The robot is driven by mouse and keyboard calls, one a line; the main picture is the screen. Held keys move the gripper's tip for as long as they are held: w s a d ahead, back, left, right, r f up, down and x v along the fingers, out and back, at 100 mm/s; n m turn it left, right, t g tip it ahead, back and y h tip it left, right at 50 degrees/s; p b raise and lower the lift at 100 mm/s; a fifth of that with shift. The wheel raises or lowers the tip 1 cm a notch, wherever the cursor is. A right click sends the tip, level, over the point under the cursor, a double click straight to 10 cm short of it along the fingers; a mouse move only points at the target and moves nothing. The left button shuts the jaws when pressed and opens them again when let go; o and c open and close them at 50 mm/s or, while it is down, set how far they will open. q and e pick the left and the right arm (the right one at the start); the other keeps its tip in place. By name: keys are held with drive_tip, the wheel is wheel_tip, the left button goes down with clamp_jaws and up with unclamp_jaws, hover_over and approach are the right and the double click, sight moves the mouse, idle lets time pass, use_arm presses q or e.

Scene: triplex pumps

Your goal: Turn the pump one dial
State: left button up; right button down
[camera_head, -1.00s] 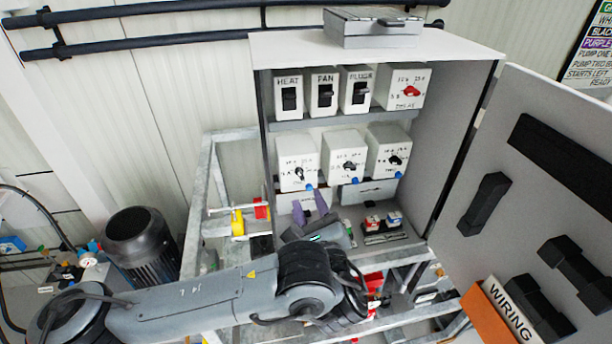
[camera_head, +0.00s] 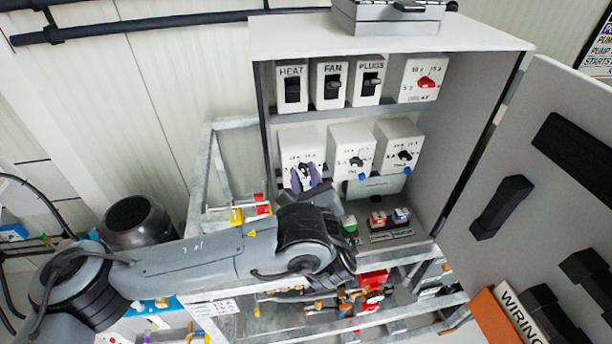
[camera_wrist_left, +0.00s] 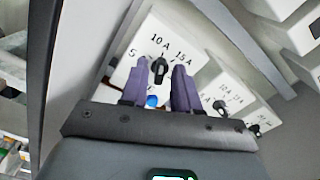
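Three white dial boxes sit in a row on the middle shelf of the open cabinet; I cannot read which is pump one. The left box (camera_head: 291,144) has a black dial (camera_wrist_left: 159,69) with 5, 10 A and 15 A marks and a blue button (camera_wrist_left: 151,101) below. My left gripper (camera_head: 306,176) is in front of this box, its purple fingers spread. In the left wrist view the gripper (camera_wrist_left: 160,80) has one finger on each side of the dial, with a visible gap; contact cannot be told. The middle box (camera_head: 352,145) and right box (camera_head: 399,142) stand beside it. My right gripper is not in view.
HEAT (camera_head: 291,86), FAN (camera_head: 329,86) and PLUGS (camera_head: 367,81) switches and a red-dial box (camera_head: 424,81) are on the shelf above. The cabinet door (camera_head: 470,190) stands open at the right.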

use_arm(q)
clamp_jaws()
drive_tip(key=shift+m, duration=0.3)
drive_tip(key=shift+m+b, duration=0.3)
drive_tip(key=shift+m, duration=0.3)
drive_tip(key=shift+d+m, duration=0.1)
drive_tip(key=shift+m, duration=1.1)
drive_tip(key=m, duration=0.4)
drive_tip(key=shift+m, duration=0.8)
